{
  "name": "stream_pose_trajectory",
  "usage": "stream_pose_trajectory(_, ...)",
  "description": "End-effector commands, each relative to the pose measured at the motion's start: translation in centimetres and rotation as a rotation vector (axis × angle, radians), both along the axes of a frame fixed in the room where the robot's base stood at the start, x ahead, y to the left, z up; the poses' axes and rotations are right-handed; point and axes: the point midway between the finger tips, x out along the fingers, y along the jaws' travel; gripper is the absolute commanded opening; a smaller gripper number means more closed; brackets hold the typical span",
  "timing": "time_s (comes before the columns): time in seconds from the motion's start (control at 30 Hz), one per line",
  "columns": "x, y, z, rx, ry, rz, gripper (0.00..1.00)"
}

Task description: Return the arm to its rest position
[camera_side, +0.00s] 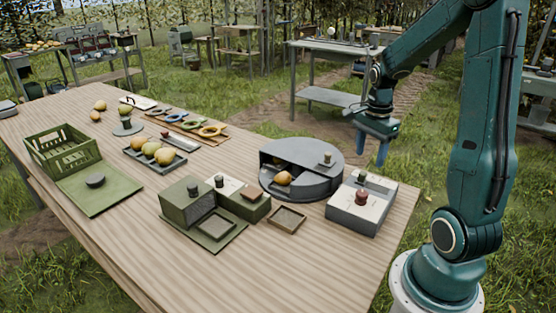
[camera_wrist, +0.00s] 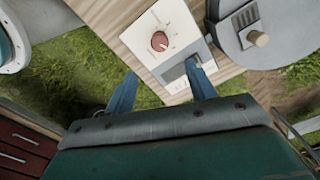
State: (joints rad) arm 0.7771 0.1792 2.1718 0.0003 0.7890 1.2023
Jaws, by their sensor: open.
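My gripper (camera_side: 374,150) hangs from my teal arm in the side view, beyond the table's right end and above the grass. Its two blue fingers point down with nothing between them. In the wrist view the fingers of my gripper (camera_wrist: 162,90) are spread apart and empty. Past them lie a pale control box (camera_wrist: 150,58) with a red-brown knob and part of a round grey device (camera_wrist: 270,25). The gripper touches nothing that I can see.
The wooden table (camera_side: 270,285) holds the control box (camera_side: 345,215), the round grey device (camera_side: 330,183) with a pear in it, a green box (camera_side: 187,203), a tray (camera_side: 135,147) of pears and a green crate (camera_side: 75,160). A metal side table (camera_side: 330,97) stands behind.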

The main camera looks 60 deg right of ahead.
Motion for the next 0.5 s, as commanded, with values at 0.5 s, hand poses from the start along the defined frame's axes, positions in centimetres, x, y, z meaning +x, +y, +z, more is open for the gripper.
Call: stream_pose_trajectory(0.5,-0.03,0.03,1.38,0.0,0.001,0.0,0.56)
